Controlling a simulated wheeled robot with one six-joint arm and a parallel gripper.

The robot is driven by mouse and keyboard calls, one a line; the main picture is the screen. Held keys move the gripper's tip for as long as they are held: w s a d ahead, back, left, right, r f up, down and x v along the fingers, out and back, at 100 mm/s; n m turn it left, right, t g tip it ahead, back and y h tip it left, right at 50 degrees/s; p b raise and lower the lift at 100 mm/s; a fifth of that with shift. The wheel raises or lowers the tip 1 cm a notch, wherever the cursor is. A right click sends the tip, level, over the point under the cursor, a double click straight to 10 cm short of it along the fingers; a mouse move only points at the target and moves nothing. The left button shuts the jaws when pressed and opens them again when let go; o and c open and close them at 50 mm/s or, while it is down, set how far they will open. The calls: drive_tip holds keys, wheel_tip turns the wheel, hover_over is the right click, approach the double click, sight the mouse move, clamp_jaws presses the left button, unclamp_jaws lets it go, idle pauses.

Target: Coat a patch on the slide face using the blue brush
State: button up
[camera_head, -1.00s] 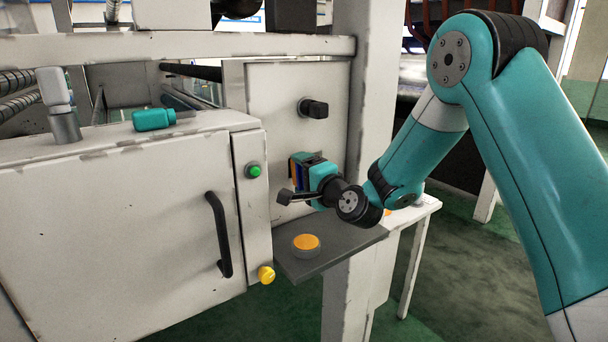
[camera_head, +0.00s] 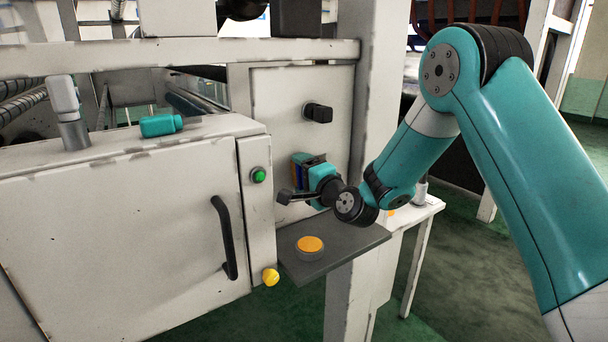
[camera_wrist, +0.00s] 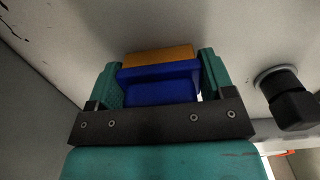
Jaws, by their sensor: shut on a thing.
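My gripper (camera_head: 305,170) is shut on the blue brush (camera_wrist: 160,84), a blue block with an orange strip (camera_wrist: 158,55) along its far side. In the wrist view the teal fingers stand on both sides of the blue block. The brush (camera_head: 297,172) shows in the head view as a thin blue and orange edge close to the off-white upright panel (camera_head: 285,100). I cannot tell whether the orange side touches the panel. No coated patch is visible, and I cannot tell which surface is the slide face.
A black knob (camera_head: 318,113) sticks out of the panel above my gripper and also shows in the wrist view (camera_wrist: 290,100). The cabinet (camera_head: 120,230) with a black handle (camera_head: 224,238) stands left. A post (camera_head: 375,80) stands right.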

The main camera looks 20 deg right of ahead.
drive_tip(key=shift+w+d+f+b, duration=0.1)
drive_tip(key=shift+w+d+b, duration=0.05)
drive_tip(key=shift+d+b, duration=0.4)
drive_tip(key=shift+w+d+f+b, duration=0.1)
drive_tip(key=shift+w+d+b, duration=0.05)
drive_tip(key=shift+d+b, duration=0.4)
drive_tip(key=d, duration=0.1)
drive_tip(key=w+d+b, duration=0.1)
drive_tip(key=d, duration=0.1)
drive_tip(key=d+b, duration=0.1)
drive_tip(key=d, duration=0.1)
drive_tip(key=shift+w+d+r, duration=0.15)
drive_tip(key=shift+w+r, duration=0.1)
drive_tip(key=shift+w, duration=0.15)
drive_tip(key=shift+s+a+r+p, duration=0.1)
drive_tip(key=shift+s+a+p, duration=0.3)
drive_tip(key=shift+a, duration=0.65)
drive_tip(key=shift+s+a+p, duration=0.25)
drive_tip(key=shift+a+p, duration=0.3)
drive_tip(key=shift+a, duration=0.5)
drive_tip(key=shift+s+a+r+p, duration=0.1)
drive_tip(key=shift+s+a+p, duration=0.3)
drive_tip(key=shift+a, duration=0.65)
drive_tip(key=shift+s+a+f+p, duration=0.2)
drive_tip(key=shift+a+p, duration=0.2)
drive_tip(key=shift+a, duration=0.25)
